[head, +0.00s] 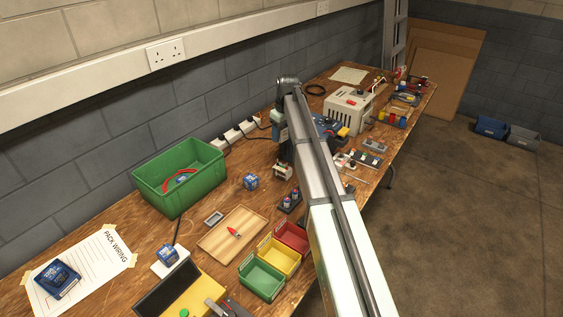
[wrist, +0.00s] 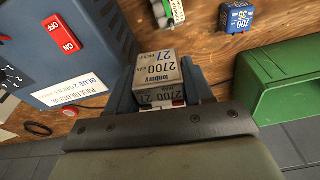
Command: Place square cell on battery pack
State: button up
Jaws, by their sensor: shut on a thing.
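My gripper (wrist: 158,82) is shut on a pale grey square cell (wrist: 156,70) marked 2700 and 27, with one finger on each side. In the head view my gripper (head: 283,168) is over the table, left of the blue charger; the held cell is too small there to make out clearly. A blue block (head: 57,280), possibly the battery pack, lies on the "PACK WIRING" sheet at the lower left, far from my gripper. A blue square cell (head: 250,182) stands on the table and also shows in the wrist view (wrist: 236,17).
A green crate (head: 180,178) stands at the wall with a blue item inside. A wooden tray (head: 230,233), coloured bins (head: 277,262) and another blue cell (head: 167,254) are in front. The blue charger (wrist: 75,45) is close on the left in the wrist view.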

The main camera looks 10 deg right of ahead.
aim_at(280, 166)
jog(key=shift+n, duration=0.8)
jog(key=shift+s+a+f, duration=0.1)
jog(key=shift+s+f, duration=0.4)
jog(key=shift+f, duration=1.25)
jog(key=shift+s+a+f, duration=0.1)
jog(key=shift+s+f, duration=0.4)
jog(key=shift+f, duration=1.2)
jog(key=shift+s+f, duration=0.5)
jog(key=shift+f, duration=1.25)
jog(key=shift+f, duration=0.15)
jog(key=o, duration=1.1)
jog(key=shift+o, duration=0.2)
notch_tip(280, 166, up, 12)
jog(key=s+d, duration=0.1)
jog(key=shift+d, duration=0.15)
jog(key=shift+s, duration=0.1)
